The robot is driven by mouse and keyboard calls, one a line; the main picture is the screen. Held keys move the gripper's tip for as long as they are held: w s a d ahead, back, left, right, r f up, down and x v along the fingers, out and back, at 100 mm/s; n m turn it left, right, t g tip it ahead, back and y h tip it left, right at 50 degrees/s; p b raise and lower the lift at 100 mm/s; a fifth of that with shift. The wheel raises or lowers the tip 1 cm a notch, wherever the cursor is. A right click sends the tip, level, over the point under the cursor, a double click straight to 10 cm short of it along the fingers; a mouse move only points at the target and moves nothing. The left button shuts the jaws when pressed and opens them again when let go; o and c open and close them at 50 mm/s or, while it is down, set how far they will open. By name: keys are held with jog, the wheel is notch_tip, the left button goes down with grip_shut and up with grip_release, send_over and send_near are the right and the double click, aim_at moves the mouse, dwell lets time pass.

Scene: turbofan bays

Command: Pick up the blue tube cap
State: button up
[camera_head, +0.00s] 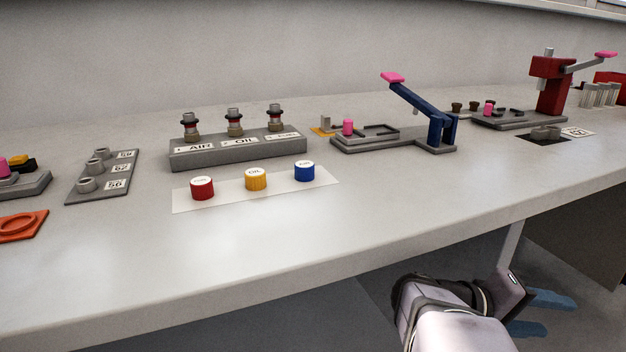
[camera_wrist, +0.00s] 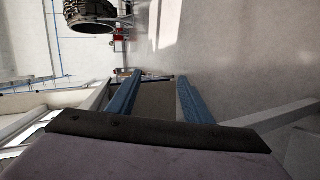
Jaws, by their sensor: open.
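The blue tube cap (camera_head: 304,171) stands upright on a white strip (camera_head: 228,195) on the bench, at the right end of a row of caps. It has a white label on top. A yellow cap (camera_head: 256,180) marked OIL and a red cap (camera_head: 202,188) stand to its left. My gripper (camera_head: 545,313) is below the bench's front edge at the lower right, well apart from the caps. Its blue fingers are spread and empty; they also show in the wrist view (camera_wrist: 158,98), with no cap between them.
A grey block (camera_head: 238,155) with several tube fittings stands behind the caps. A blue lever press (camera_head: 425,112) is to the right, and a red press (camera_head: 550,85) farther right. A grey plate with rings (camera_head: 102,180) is at left. The bench front is clear.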

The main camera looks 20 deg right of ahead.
jog(key=s+d+r+m+g+h+p, duration=0.1)
jog(key=s+d+r+g+h+p, duration=0.15)
jog(key=r, duration=0.75)
jog(key=s+d+r+m+g+h+p, duration=0.1)
jog(key=s+d+r+m+h, duration=0.2)
jog(key=r, duration=0.8)
jog(key=w+r+n+t+p, duration=0.2)
jog(key=w+r+t+p, duration=0.15)
jog(key=r+p, duration=1.45)
jog(key=m+t+y+p, duration=0.3)
jog(key=t+y+p, duration=0.4)
jog(key=y+p, duration=1.1)
send_over(304, 164)
jog(key=s+a+p, duration=0.2)
jog(key=a, duration=0.1)
notch_tip(304, 164, down, 10)
jog(key=h, duration=0.2)
jog(key=shift+d+p+x, duration=0.15)
jog(key=shift+p+x, duration=0.1)
jog(key=shift+x, duration=1.6)
jog(key=shift+d+p+x, duration=0.2)
jog(key=shift+x, duration=1.6)
jog(key=shift+s, duration=0.15)
